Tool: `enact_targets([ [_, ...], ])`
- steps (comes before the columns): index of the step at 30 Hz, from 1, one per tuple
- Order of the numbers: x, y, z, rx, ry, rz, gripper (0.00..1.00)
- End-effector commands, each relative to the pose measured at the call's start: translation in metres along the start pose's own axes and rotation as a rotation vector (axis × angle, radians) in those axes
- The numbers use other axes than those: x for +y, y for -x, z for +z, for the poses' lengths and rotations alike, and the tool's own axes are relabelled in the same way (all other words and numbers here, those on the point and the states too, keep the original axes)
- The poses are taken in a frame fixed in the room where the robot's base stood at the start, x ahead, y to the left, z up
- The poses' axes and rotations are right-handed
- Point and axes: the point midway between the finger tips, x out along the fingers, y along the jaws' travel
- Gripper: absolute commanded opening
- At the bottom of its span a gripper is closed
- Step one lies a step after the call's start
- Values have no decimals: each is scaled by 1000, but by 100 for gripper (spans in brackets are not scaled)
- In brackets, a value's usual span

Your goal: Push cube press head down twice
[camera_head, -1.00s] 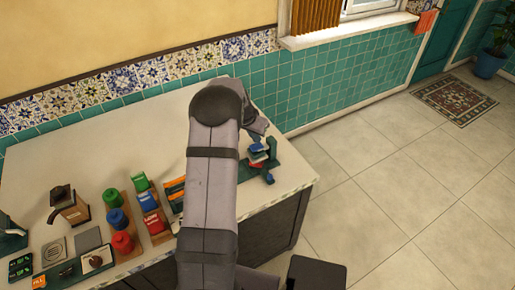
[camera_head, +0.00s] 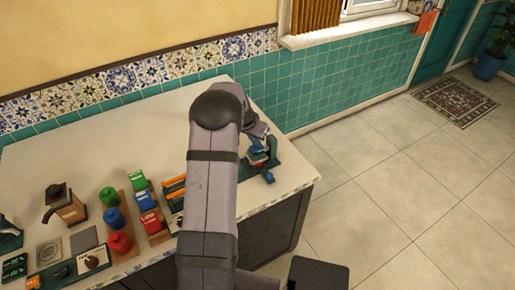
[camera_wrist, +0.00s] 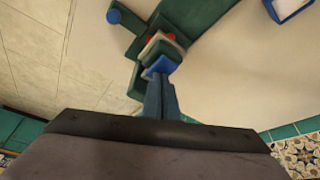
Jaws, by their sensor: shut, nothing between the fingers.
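The cube press stands near the right end of the counter, with a dark green frame (camera_wrist: 135,80), pale plate and red parts. Its blue head (camera_wrist: 163,66) shows just beyond the fingertips in the wrist view. In the head view the press (camera_head: 274,159) is partly hidden behind my arm and gripper. My gripper (camera_wrist: 158,76) is shut and empty, its bluish fingers together at the near edge of the blue head. In the head view my gripper (camera_head: 259,148) is directly over the press. I cannot tell whether the fingertips touch the head.
A blue round knob (camera_head: 269,177) sticks out at the press's front. Left of my arm are red, blue and green canisters (camera_head: 115,220), boxes (camera_head: 145,205) and a brown grinder (camera_head: 65,206). The counter's right edge is close to the press. The counter's back is clear.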

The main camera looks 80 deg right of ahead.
Motion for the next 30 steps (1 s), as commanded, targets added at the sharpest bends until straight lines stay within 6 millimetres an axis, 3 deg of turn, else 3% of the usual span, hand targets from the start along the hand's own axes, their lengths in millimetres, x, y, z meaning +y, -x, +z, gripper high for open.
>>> enact_targets([
  [8, 1, 0, 1, -4, 1, 2, 0],
  [20, 0, 27, -10, -3, 0, 1, 0],
  [30, 0, 27, -11, -2, 0, 1, 0],
])
